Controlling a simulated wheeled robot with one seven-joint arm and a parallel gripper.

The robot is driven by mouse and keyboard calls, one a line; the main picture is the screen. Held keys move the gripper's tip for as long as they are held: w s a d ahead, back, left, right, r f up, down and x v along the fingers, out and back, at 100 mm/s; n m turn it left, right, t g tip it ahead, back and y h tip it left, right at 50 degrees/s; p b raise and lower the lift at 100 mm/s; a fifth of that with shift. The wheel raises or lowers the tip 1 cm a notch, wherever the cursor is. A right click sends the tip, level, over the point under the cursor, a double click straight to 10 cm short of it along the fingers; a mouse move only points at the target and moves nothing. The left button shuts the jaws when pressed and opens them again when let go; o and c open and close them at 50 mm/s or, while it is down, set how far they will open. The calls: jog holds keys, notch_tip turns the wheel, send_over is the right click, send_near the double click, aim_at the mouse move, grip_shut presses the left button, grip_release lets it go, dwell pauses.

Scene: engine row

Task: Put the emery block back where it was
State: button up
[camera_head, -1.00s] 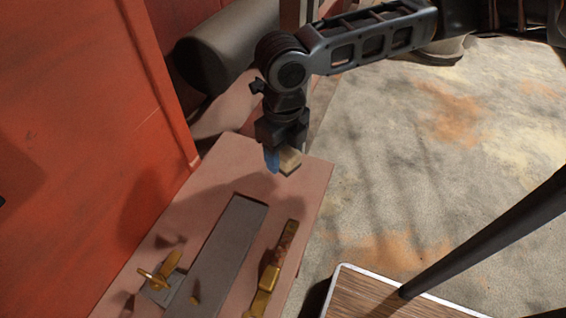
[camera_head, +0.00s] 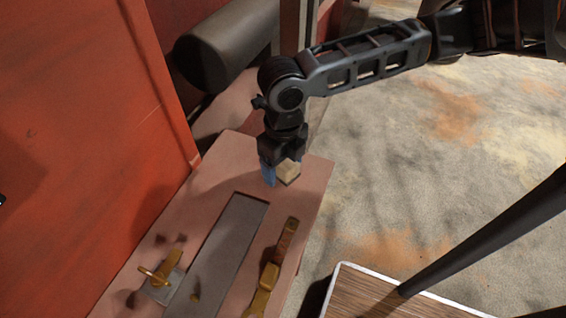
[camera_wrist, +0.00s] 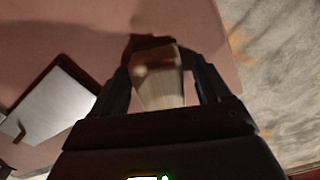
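The emery block (camera_head: 289,172) is a small tan block at my gripper's fingertips, over the far end of the pinkish bench top (camera_head: 228,160). My gripper (camera_head: 277,174) points down, with a blue finger on the block's left side. In the wrist view the block (camera_wrist: 157,78) sits between the two dark fingers of my gripper (camera_wrist: 160,85), which look closed on its sides. A shadow lies just beyond the block on the bench. I cannot tell whether its underside touches the surface.
A grey flat plate (camera_head: 232,240) lies along the bench, with a brass wing-shaped piece (camera_head: 155,276) at its near left. A brass tool with a brown handle (camera_head: 273,268) lies to its right. A red wall (camera_head: 80,130) borders the left. A wood-topped table (camera_head: 365,295) stands front right.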

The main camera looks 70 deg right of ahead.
notch_tip(320, 180, up, 12)
jog(key=shift+r, duration=0.15)
dwell(0.6)
dwell(0.3)
